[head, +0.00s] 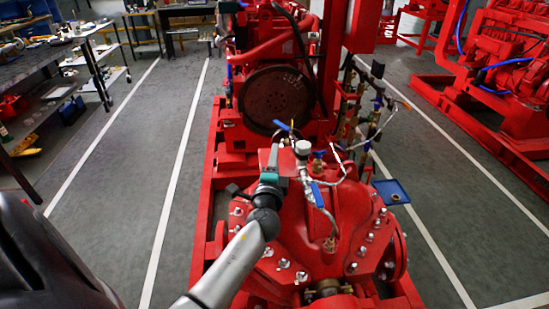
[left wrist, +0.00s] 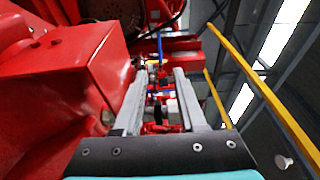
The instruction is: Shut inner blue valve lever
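Several blue valve levers show on the red pump in the head view. One (head: 283,126) is at the top in front of the dark flywheel, one (head: 319,154) is right of the white-topped gauge (head: 302,147), and one (head: 316,193) lies along the lower hose. I cannot tell which is the inner one. My left gripper (head: 277,160) is just left of the gauge, over the pump. In the left wrist view its two grey fingers (left wrist: 160,78) are apart with nothing gripped. A blue lever (left wrist: 160,47) shows beyond the fingertips. My right gripper is in neither view.
The red pump casing (head: 345,225) with bolts lies beneath my left arm. Metal hoses and pipes crowd the right of the gripper. A blue tray (head: 391,192) is at the right. Workbenches (head: 35,65) stand at left, with clear floor between.

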